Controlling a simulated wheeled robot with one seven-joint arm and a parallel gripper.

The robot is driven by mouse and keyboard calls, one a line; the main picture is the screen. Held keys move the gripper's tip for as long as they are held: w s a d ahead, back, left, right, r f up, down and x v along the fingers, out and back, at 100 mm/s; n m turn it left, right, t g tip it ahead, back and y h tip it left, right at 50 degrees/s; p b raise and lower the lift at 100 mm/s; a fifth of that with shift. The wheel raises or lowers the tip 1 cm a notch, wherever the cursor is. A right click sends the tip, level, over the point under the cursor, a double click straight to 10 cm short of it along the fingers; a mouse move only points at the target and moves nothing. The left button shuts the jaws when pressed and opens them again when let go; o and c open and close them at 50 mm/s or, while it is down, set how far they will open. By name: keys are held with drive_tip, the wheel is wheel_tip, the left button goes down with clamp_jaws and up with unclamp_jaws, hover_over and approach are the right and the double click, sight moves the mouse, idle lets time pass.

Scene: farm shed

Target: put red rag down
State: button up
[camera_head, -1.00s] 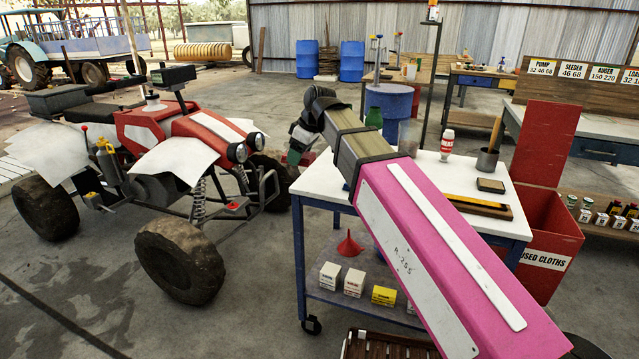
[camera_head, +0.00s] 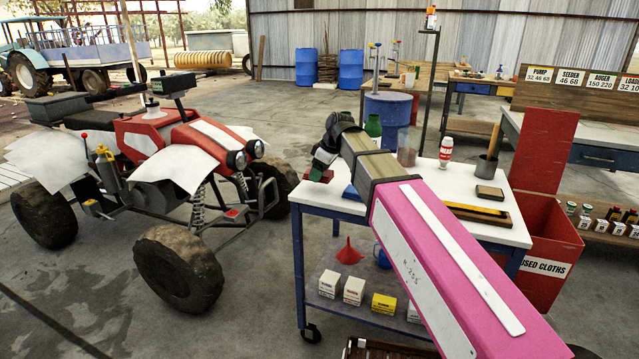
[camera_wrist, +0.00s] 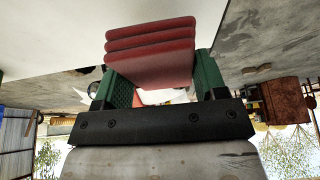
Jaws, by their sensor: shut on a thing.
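My gripper (camera_head: 322,168) is at the left end of the white-topped trolley (camera_head: 425,204), near its back left corner. In the wrist view its green fingers (camera_wrist: 162,82) are shut on the red rag (camera_wrist: 150,45), which is folded in several layers. A red bin (camera_head: 540,238) labelled "USED CLOTHS" stands at the trolley's right.
A blue item (camera_head: 351,193) lies on the trolley top near my gripper. A red quad bike (camera_head: 180,140) is at left.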

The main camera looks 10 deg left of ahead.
sight(320, 191)
drive_tip(key=shift+f, duration=2)
drive_tip(key=shift+f, duration=0.2)
drive_tip(key=o, duration=0.9)
drive_tip(key=shift+d+f, duration=0.1)
drive_tip(key=shift+c, duration=0.2)
drive_tip(key=shift+s, duration=0.1)
drive_tip(key=shift+s+f, duration=0.15)
drive_tip(key=shift+s, duration=0.05)
drive_tip(key=shift+c, duration=0.4)
drive_tip(key=shift+o, duration=0.4)
drive_tip(key=shift+r, duration=0.4)
drive_tip(key=v, duration=1.2)
drive_tip(key=shift+w, duration=0.25)
